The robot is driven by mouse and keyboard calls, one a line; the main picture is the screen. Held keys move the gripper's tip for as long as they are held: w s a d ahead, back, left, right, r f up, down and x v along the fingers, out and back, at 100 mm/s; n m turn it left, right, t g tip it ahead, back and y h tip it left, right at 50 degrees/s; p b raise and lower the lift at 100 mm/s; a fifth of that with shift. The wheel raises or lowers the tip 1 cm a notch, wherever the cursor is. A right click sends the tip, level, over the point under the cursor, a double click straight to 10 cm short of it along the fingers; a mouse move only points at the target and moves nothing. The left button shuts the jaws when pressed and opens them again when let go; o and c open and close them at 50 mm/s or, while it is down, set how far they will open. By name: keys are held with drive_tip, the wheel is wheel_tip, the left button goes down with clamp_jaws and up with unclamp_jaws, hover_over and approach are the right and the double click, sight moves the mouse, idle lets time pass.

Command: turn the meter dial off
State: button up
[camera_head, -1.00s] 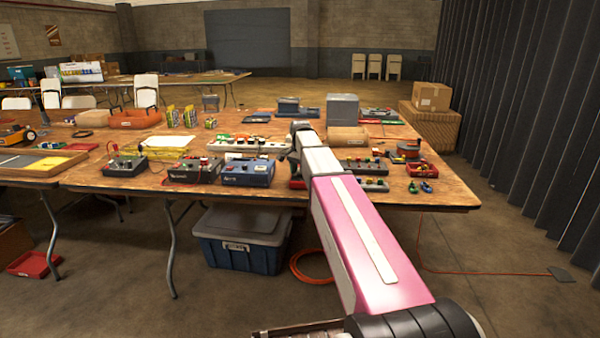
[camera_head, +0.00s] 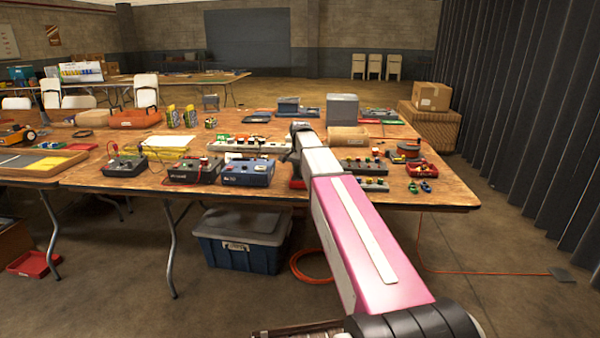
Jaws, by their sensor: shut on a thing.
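My gripper (camera_head: 291,158) is small and partly hidden at the far end of my pink and white arm, over the front of the wooden table. It points down beside the right end of a blue box with knobs (camera_head: 248,173). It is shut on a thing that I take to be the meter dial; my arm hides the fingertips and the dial. A small red edge (camera_head: 297,184), possibly the meter, shows just below the gripper at the table's front. I cannot tell which way the dial points.
Two dark boxes with knobs (camera_head: 193,171) (camera_head: 125,166) stand to the left along the table's front (camera_head: 450,197). A white power strip (camera_head: 230,145) lies behind.

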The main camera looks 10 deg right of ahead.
drive_tip(key=n, duration=1.6)
drive_tip(key=shift+n, duration=0.4)
drive_tip(key=n, duration=0.6)
idle(0.3)
drive_tip(key=o, duration=0.9)
